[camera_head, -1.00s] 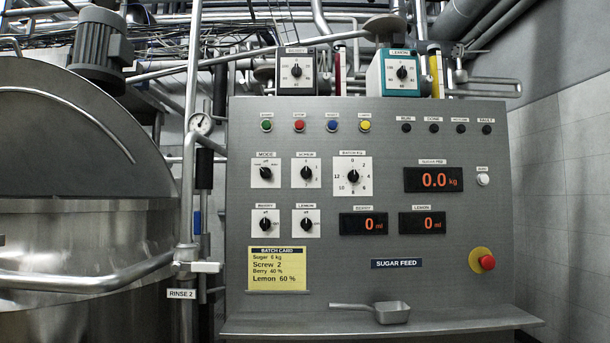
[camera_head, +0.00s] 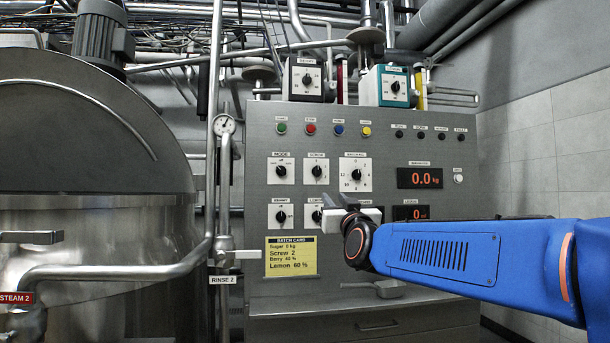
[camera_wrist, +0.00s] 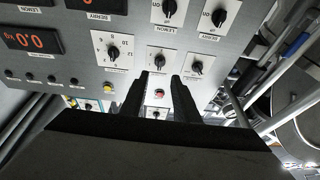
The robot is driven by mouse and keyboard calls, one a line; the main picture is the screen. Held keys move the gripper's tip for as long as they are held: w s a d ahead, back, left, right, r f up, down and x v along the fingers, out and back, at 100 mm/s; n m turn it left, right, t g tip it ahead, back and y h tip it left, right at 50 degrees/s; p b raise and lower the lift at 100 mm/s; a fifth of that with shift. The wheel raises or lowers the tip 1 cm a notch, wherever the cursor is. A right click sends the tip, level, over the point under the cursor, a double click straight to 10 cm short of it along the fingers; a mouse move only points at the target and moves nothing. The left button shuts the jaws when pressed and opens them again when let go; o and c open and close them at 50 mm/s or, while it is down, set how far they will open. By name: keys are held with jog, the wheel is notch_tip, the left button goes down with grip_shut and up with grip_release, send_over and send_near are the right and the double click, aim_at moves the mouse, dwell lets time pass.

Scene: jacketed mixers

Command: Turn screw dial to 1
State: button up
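The screw dial (camera_head: 316,171) is a black knob on a white square plate, in the panel's upper row between the mode dial (camera_head: 281,171) and the batch kg dial (camera_head: 356,174). Its pointer setting is too small to read surely. In the wrist view, which is upside down, the screw dial (camera_wrist: 160,58) lies just beyond and between my fingertips. My gripper (camera_wrist: 160,76) is open and empty, with a gap between its two dark fingers. In the head view my gripper (camera_head: 346,200) is in front of the panel, below and right of the screw dial, partly covering the lemon dial (camera_head: 317,215).
A yellow batch card (camera_head: 291,257) reads Screw 2. Coloured buttons (camera_head: 339,130) line the panel top. Red displays (camera_head: 420,178) sit at right. A scoop (camera_head: 386,288) lies on the ledge below. A steel mixer (camera_head: 90,200) and pipes stand left.

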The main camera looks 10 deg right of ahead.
jog(key=r, duration=0.2)
send_near(318, 171)
jog(key=shift+t, duration=0.3)
jog(key=x, duration=0.8)
jog(key=shift+w+f, duration=0.15)
jog(key=shift+f, duration=0.05)
grip_shut()
